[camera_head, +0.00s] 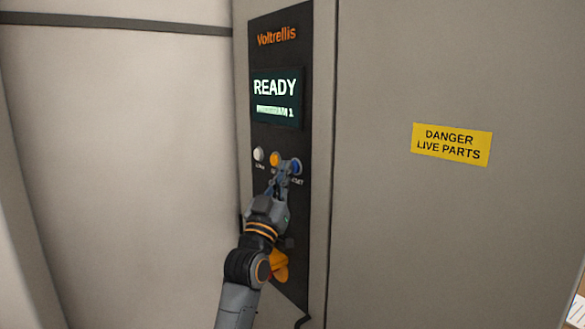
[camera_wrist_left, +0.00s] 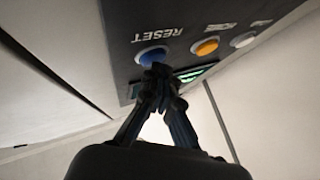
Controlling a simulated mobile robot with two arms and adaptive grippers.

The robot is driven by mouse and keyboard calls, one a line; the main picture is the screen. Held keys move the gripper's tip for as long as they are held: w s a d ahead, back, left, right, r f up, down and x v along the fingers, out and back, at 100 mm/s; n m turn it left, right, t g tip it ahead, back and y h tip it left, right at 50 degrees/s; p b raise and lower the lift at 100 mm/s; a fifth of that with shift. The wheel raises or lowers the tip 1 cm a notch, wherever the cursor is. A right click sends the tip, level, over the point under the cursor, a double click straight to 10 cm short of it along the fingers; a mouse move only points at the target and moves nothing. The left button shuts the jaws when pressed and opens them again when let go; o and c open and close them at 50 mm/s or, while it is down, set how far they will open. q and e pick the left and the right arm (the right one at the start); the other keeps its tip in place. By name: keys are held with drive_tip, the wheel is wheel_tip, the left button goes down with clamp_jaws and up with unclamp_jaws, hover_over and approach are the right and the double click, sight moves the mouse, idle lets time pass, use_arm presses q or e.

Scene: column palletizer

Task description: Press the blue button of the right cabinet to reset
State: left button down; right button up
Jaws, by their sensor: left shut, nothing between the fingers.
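The blue button (camera_head: 297,166) is at the right end of a row of buttons on the dark control panel (camera_head: 268,140). In the left wrist view the blue button (camera_wrist_left: 152,56) shows upside down beside the word RESET. My left gripper (camera_head: 285,170) is shut and empty, with its fingertips at the lower left of the blue button. In the wrist view the fingertips (camera_wrist_left: 160,72) overlap the button's lower edge. I cannot tell whether they touch it. The screen (camera_head: 276,97) reads READY with a smaller line below. My right gripper is not in view.
A white button (camera_head: 258,154) and an orange button (camera_head: 275,159) sit left of the blue one. A yellow danger sign (camera_head: 451,144) is on the grey door to the right.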

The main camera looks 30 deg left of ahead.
use_arm(q)
drive_tip(key=shift+s+a, duration=0.25)
drive_tip(key=shift+s, duration=0.3)
drive_tip(key=shift+s, duration=0.1)
drive_tip(key=shift+s+a, duration=0.3)
drive_tip(key=shift+s, duration=0.45)
drive_tip(key=shift+s+a, duration=0.35)
drive_tip(key=shift+s, duration=0.35)
drive_tip(key=shift+s+a, duration=0.3)
drive_tip(key=shift+s, duration=0.45)
